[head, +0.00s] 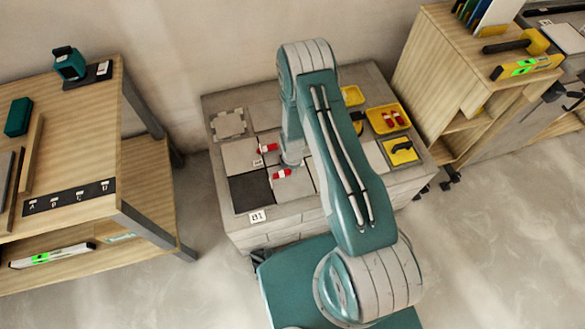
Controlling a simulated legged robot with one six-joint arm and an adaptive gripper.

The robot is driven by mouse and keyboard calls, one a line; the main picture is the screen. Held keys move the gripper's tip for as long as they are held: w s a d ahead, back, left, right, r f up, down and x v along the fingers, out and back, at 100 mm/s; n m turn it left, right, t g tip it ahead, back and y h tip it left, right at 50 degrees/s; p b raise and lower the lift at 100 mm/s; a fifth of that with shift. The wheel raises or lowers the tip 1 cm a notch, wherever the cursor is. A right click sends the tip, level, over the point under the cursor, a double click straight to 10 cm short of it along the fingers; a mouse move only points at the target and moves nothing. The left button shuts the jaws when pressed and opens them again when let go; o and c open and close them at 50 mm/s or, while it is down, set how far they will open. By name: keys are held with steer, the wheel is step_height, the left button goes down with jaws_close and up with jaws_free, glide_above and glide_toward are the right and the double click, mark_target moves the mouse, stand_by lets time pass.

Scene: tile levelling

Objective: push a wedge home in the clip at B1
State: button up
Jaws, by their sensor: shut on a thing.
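My gripper (290,161) points down over the tiled block, below my teal arm. It is shut, but its fingertips are small and partly hidden. A red wedge (281,174) lies at the tips, just in front of them, seemingly in their grasp. Another red wedge (268,148) lies on the tiles to the left of the gripper, by a tile joint. Small white parts show at the wedges; I cannot tell how deep either sits in a clip. A white B1 label (257,216) is on the block's front left edge, near a dark square (250,191).
Yellow trays stand at the block's right; one tray (374,124) holds red wedges. A wooden bench (75,185) stands left, a wooden cabinet (425,65) right. My arm hides the block's middle.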

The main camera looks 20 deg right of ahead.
mark_target(281, 182)
steer(key=shift+d+f, duration=0.25)
steer(key=shift+f, duration=0.65)
steer(key=shift+a+f, duration=0.15)
steer(key=shift+f, duration=0.7)
steer(key=shift+a+f, duration=0.1)
steer(key=shift+f, duration=0.75)
steer(key=shift+d+f, duration=0.15)
steer(key=shift+f, duration=0.15)
steer(key=shift+a, duration=2.45)
stand_by(0.7)
steer(key=o, duration=0.9)
steer(key=shift+c, duration=0.2)
